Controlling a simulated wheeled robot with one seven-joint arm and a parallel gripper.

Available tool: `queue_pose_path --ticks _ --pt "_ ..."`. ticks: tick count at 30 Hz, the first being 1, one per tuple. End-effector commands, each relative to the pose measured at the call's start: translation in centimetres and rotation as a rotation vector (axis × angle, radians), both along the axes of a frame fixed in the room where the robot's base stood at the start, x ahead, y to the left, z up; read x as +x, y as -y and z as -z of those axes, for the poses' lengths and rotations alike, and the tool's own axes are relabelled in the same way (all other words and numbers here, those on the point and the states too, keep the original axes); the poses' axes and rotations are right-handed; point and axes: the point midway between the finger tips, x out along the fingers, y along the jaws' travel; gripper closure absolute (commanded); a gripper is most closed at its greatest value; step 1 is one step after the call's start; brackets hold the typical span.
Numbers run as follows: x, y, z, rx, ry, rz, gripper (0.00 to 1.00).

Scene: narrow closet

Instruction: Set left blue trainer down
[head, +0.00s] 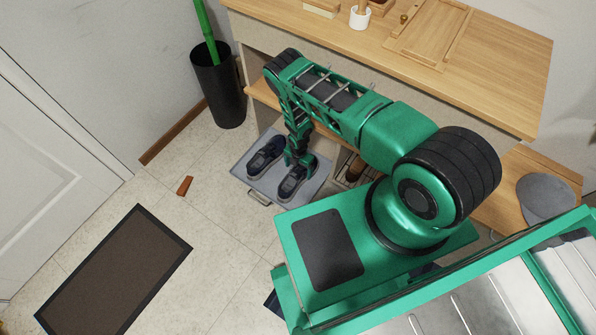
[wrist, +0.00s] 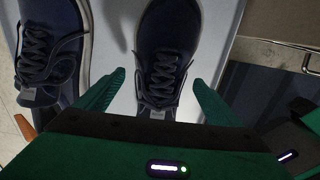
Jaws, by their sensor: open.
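Two dark blue trainers lie side by side on a grey tray (head: 247,178). One trainer (head: 266,156) is on the left in the head view, and it also shows at the left of the wrist view (wrist: 50,45). The other trainer (head: 290,184) is on the right, and in the wrist view (wrist: 165,40) it lies between my fingers. The pictures do not settle which is the left-foot one. My gripper (head: 297,163) is open, with its fingers (wrist: 158,78) either side of the laces of the right-hand trainer. Its rear part is hidden by my gripper.
A wooden bench (head: 390,75) with a worktop stands above and behind the tray. A black bin (head: 217,88) stands to the left, a brown block (head: 185,186) lies on the floor, and a dark mat (head: 115,270) lies near the door.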

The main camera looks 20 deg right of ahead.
Motion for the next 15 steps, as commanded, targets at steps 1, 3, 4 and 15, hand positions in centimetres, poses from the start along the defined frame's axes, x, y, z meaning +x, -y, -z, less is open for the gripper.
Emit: queue_pose_path --ticks 1,3,4,15 --pt "0.1 0.0 -0.9 -0.001 0.001 0.0 0.12" --pt "0.1 0.0 -2.0 -0.002 0.001 0.0 0.12" --pt "0.1 0.0 -2.4 -0.002 0.0 -0.001 0.12" --pt "0.0 0.0 -5.4 -0.001 0.001 0.0 0.12"
